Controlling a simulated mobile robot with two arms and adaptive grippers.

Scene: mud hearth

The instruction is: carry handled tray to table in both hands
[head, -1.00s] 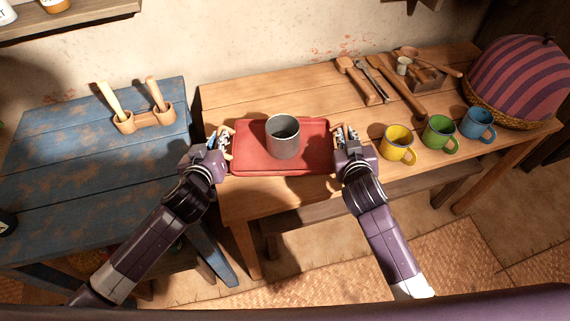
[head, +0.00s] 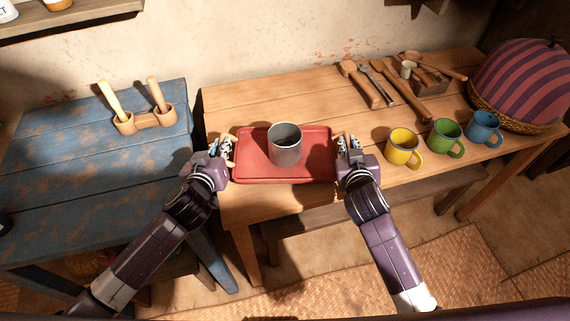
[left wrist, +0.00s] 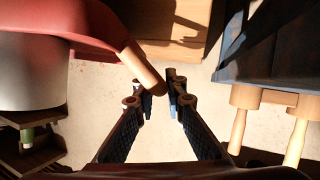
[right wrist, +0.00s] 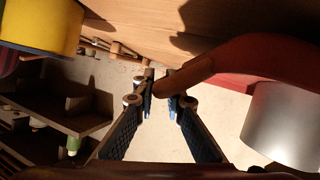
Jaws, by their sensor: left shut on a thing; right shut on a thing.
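The red handled tray (head: 300,171) is level over the front left part of the wooden table (head: 330,100). A grey metal cup (head: 285,146) stands upright on it. My left gripper (head: 226,148) is shut on the tray's left wooden handle, which shows in the left wrist view (left wrist: 143,68). My right gripper (head: 345,146) is shut on the right handle, which shows in the right wrist view (right wrist: 180,84). I cannot tell whether the tray's underside touches the table.
Yellow (head: 403,147), green (head: 445,138) and blue (head: 484,128) mugs stand right of my right gripper. Wooden utensils (head: 385,85) lie behind, and a striped dome in a basket (head: 520,80) is far right. A blue table (head: 90,190) adjoins at left, holding a wooden holder (head: 150,119).

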